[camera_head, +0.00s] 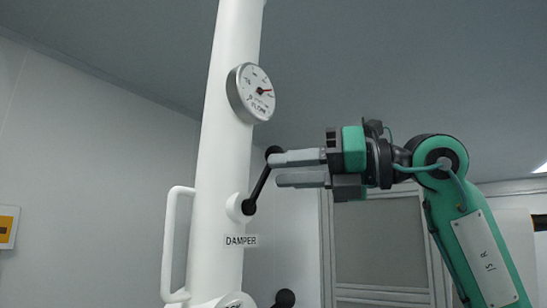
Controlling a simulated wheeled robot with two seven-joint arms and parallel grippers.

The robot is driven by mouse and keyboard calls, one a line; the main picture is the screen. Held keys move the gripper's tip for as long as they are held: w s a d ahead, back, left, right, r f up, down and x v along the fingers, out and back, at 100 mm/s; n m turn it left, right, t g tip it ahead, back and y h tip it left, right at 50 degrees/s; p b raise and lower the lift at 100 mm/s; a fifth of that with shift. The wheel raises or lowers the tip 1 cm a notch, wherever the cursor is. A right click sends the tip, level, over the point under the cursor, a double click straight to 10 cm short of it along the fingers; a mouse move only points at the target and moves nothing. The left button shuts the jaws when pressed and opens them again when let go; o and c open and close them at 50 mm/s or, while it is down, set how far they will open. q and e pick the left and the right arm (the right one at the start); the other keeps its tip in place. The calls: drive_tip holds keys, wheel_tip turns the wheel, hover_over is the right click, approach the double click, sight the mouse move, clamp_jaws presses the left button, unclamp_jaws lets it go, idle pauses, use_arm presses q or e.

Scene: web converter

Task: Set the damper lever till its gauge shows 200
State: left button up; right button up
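The damper lever (259,188) is a black rod on a white hub (237,208) on the white pipe. It tilts up and to the right, with a dark knob (272,153) at its upper end. The round gauge (252,92) sits higher on the pipe; its red needle points right, and its numbers are too small to read. My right gripper (272,170) comes in from the right. Its two grey fingers are apart, one above the other, with the tips at the lever's upper part. I cannot tell whether they touch it. My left gripper is not in view.
A "DAMPER" label (241,241) is below the hub. A white handle (172,243) stands on the pipe's left side. Another black knob (285,298) shows at the bottom. A grey panelled door (378,245) is behind. A yellow and white box (7,227) is at far left.

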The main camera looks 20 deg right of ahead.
sight(266, 176)
drive_tip(key=shift+p+x, duration=0.35)
drive_tip(key=shift+x, duration=0.85)
drive_tip(key=shift+c, duration=0.6)
drive_tip(key=shift+s+d, duration=0.1)
drive_tip(key=shift+d, duration=0.05)
clamp_jaws()
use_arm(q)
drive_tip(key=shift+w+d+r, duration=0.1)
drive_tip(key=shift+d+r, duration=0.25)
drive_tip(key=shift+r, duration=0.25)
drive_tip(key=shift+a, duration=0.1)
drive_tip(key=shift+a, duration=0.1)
use_arm(e)
drive_tip(key=shift+s+a+r+n, duration=0.15)
drive_tip(key=shift+a+n, duration=0.05)
drive_tip(key=shift+n, duration=0.2)
drive_tip(key=shift+o, duration=0.6)
unclamp_jaws()
